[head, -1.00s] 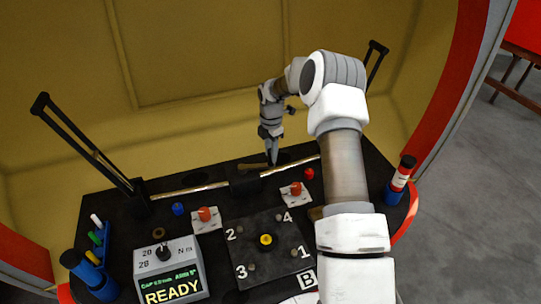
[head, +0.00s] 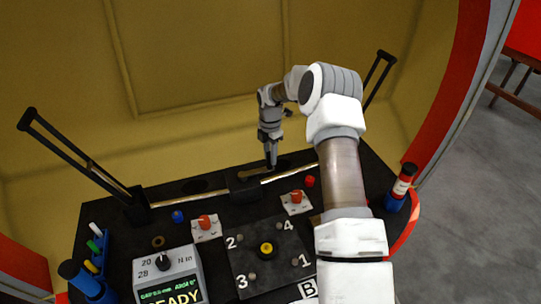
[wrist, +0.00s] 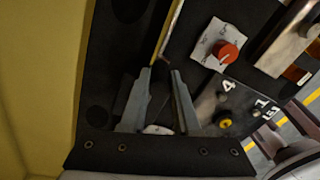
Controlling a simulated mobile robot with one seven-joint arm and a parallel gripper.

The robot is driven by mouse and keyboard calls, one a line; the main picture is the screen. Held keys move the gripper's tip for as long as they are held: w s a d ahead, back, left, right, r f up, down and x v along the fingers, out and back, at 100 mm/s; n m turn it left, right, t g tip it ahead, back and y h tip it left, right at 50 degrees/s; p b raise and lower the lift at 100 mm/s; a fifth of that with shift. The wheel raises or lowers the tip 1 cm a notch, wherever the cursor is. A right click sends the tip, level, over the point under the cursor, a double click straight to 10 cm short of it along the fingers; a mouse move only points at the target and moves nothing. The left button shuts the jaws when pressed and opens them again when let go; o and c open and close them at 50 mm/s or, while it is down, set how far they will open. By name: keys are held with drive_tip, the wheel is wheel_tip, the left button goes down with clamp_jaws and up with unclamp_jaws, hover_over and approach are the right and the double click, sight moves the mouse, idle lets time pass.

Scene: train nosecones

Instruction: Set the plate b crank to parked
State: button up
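The dark plate (head: 245,283) marked B has numbers 1 to 4 and a yellow-ringed centre (head: 266,250). Part of it shows in the wrist view, with its yellow ring (wrist: 224,123). Two orange-red knobs on white plates stand behind it, one at right (head: 297,196) and one at left (head: 205,222). One such knob (wrist: 228,53) is right of my fingers in the wrist view. I cannot tell which part is the plate b crank. My gripper (head: 271,164) points down by the central bar block, behind the knobs. In the wrist view its fingers (wrist: 161,73) are apart, with nothing clearly held.
A torque box (head: 168,272) reading READY stands front left. Black levers (head: 75,150) rise at both ends of the metal bar. My arm hides the front right.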

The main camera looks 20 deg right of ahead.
drive_tip(key=o, duration=0.5)
drive_tip(key=shift+a, duration=0.15)
drive_tip(key=shift+c, duration=0.2)
wheel_tip(320, 180, up, 18)
drive_tip(key=p, duration=0.1)
drive_tip(key=shift+f+p, duration=0.2)
drive_tip(key=shift+p, duration=0.1)
drive_tip(key=s+a+r+m+t+p, duration=0.1)
drive_tip(key=s+a+r+m, duration=0.2)
drive_tip(key=s+r, duration=0.3)
drive_tip(key=s+a+r+m+t+h, duration=0.1)
drive_tip(key=s+a+r+m, duration=0.1)
drive_tip(key=s+r+m, duration=0.3)
drive_tip(key=s+a+r+m+t+p, duration=0.1)
drive_tip(key=s+a+r+m, duration=0.15)
drive_tip(key=s+r, duration=0.4)
drive_tip(key=s+a+m+t+y, duration=0.1)
drive_tip(key=s+a+m+t, duration=0.1)
drive_tip(key=s+m, duration=0.9)
drive_tip(key=s+a, duration=0.1)
drive_tip(key=s, duration=0.8)
drive_tip(key=shift+s+t+p, duration=0.3)
drive_tip(key=shift+p, duration=0.05)
